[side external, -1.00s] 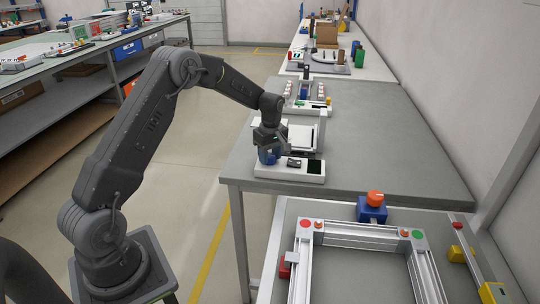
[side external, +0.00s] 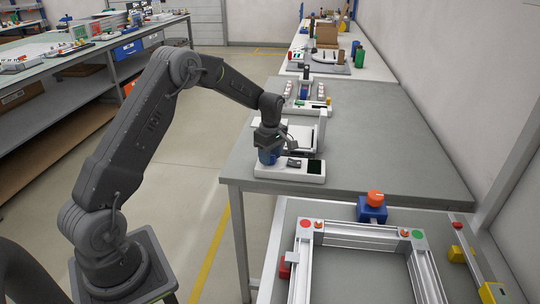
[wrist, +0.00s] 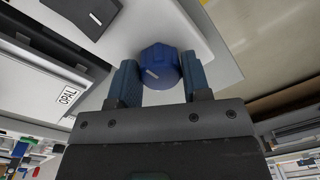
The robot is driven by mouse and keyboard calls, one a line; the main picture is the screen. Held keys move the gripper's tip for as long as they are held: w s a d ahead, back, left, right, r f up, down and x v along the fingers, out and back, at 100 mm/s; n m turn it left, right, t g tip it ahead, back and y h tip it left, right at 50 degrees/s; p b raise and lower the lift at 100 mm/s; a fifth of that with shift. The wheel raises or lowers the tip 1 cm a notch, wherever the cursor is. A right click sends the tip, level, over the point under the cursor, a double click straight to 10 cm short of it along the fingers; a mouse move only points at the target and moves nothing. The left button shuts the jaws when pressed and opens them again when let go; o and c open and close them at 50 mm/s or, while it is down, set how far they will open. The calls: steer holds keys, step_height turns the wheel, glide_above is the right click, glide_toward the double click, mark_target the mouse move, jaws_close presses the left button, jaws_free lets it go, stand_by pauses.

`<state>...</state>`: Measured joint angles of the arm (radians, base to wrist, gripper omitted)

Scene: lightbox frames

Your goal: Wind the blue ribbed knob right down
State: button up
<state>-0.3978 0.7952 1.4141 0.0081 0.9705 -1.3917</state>
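The blue ribbed knob (wrist: 160,60) has a white pointer mark and sits on the white base of the lightbox (side external: 290,172). In the wrist view it lies between the two blue fingers of my gripper (wrist: 160,75). The fingers appear to press on its two opposite sides, near their tips. In the side view my gripper (side external: 268,155) points down over the left end of the base, and the knob is largely hidden among the fingers. A label reading OPAL (wrist: 68,96) shows on the lightbox in the wrist view.
A dark square (side external: 316,167) and a small grey piece (side external: 294,162) sit on the base, right of the gripper. A second white device (side external: 305,105) stands behind. The grey table (side external: 390,150) is clear to the right. An aluminium frame (side external: 360,232) stands in front.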

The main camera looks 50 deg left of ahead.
steer(key=o, duration=0.4)
steer(key=shift+o, duration=0.2)
step_height(320, 180, up, 14)
steer(key=shift+w, duration=0.3)
steer(key=s+d+r+m+t, duration=0.3)
steer(key=s+d+r+m, duration=0.7)
steer(key=s+d, duration=0.3)
steer(key=s+d+f+m+t, duration=0.1)
steer(key=s+d+m, duration=0.2)
steer(key=s+m, duration=0.2)
steer(key=s+d+f+m+t, duration=0.2)
steer(key=s+d+m, duration=0.2)
steer(key=s, duration=0.7)
steer(key=shift+s+d+m, duration=0.25)
steer(key=shift+s+m, duration=0.05)
steer(key=shift+m, duration=0.4)
